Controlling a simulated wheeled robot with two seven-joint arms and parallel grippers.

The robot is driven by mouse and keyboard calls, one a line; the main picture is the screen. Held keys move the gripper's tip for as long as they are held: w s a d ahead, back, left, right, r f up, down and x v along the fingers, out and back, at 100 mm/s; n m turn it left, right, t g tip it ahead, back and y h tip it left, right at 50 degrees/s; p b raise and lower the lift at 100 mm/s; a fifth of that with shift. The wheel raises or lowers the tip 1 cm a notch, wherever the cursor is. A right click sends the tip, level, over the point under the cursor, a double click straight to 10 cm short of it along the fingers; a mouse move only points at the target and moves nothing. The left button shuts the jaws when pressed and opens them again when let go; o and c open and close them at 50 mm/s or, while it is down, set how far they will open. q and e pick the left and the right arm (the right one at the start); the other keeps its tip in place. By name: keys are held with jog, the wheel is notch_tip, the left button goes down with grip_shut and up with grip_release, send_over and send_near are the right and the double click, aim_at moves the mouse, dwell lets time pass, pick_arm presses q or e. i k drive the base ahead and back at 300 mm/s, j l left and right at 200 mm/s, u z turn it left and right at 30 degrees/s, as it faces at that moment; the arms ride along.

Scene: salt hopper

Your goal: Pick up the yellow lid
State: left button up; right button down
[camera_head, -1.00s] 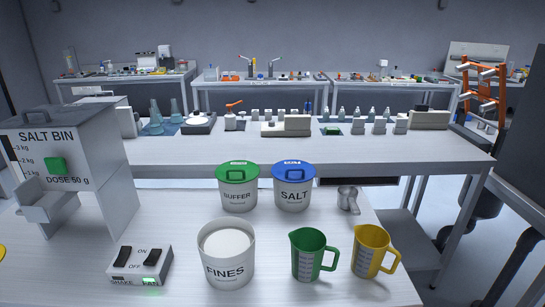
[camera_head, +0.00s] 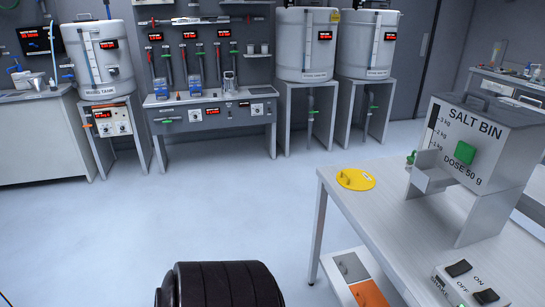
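The yellow lid (camera_head: 357,181) lies flat at the far left corner of the white table (camera_head: 392,205). It is a round disc with a small raised handle on its left part. Nothing covers it, and nothing touches its top. Neither of my grippers shows in this view.
The salt bin (camera_head: 480,130) stands on the table to the right of the lid, its chute (camera_head: 432,175) facing the lid. A switch box (camera_head: 470,288) is at the front right. Open floor (camera_head: 225,195) lies left of the table; a bench (camera_head: 210,112) and tanks (camera_head: 307,45) stand beyond.

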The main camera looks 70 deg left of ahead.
aim_at(357, 179)
jog(key=u, duration=1.7)
jog(key=i+j+z, duration=0.2)
jog(key=z, duration=0.25)
jog(key=i+j+z, duration=0.2)
jog(key=j+z, duration=0.25)
